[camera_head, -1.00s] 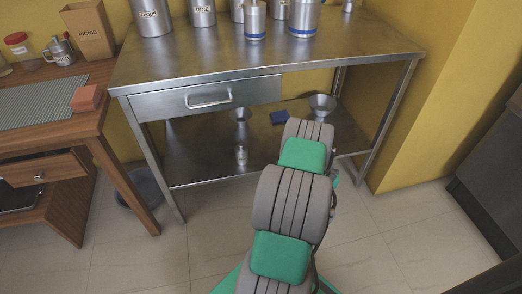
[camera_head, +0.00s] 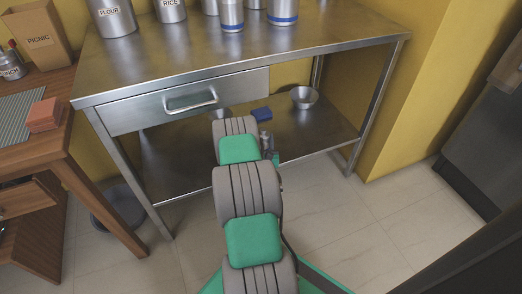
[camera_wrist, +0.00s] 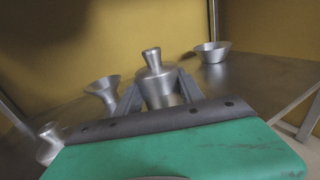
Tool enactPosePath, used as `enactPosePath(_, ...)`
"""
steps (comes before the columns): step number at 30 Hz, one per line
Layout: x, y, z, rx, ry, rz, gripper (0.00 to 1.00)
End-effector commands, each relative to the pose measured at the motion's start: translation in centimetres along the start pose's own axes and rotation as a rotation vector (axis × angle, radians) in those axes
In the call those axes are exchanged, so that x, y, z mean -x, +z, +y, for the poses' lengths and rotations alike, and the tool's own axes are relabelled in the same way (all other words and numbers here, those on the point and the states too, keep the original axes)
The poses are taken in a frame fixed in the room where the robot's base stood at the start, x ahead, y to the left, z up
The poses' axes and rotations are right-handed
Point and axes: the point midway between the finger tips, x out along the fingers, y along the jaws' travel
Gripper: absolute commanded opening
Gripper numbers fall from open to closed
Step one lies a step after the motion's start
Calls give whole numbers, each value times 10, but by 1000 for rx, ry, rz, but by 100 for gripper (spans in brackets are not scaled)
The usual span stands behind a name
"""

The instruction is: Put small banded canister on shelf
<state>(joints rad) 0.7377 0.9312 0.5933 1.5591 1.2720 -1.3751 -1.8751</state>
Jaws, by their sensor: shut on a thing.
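The small canister (camera_wrist: 157,88), grey metal with a knobbed lid, shows in the wrist view between the two fingers of my gripper (camera_wrist: 160,98). My gripper is shut on it. The canister looks upright; its lower part is hidden behind my gripper's body, and I cannot make out a band on it. The shelf is the lower steel board (camera_head: 180,172) of the steel table. My arm reaches toward it and hides the gripper in the head view. In the wrist view the shelf surface (camera_wrist: 262,85) lies around and behind the canister.
Blue-banded canisters (camera_head: 232,15) stand on the tabletop (camera_head: 240,52). The drawer (camera_head: 190,102) is closed above the shelf's left part.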

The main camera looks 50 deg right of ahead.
Motion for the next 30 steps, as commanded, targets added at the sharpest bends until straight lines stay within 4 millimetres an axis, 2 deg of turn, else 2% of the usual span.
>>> enactPosePath(5,-9,-20,11,0,0,-1,3)
enactPosePath(6,-8,-33,10,0,-2,1,3)
enactPosePath(9,-8,-48,8,0,-4,-1,3)
enactPosePath(16,-8,-44,8,0,-4,-1,3)
enactPosePath(20,-8,-49,8,0,-4,-1,3)
enactPosePath(21,-8,-48,8,0,-4,-1,47)
enactPosePath(28,-8,-48,8,0,-4,-1,65)
enactPosePath(30,-8,-48,8,0,-4,-1,67)
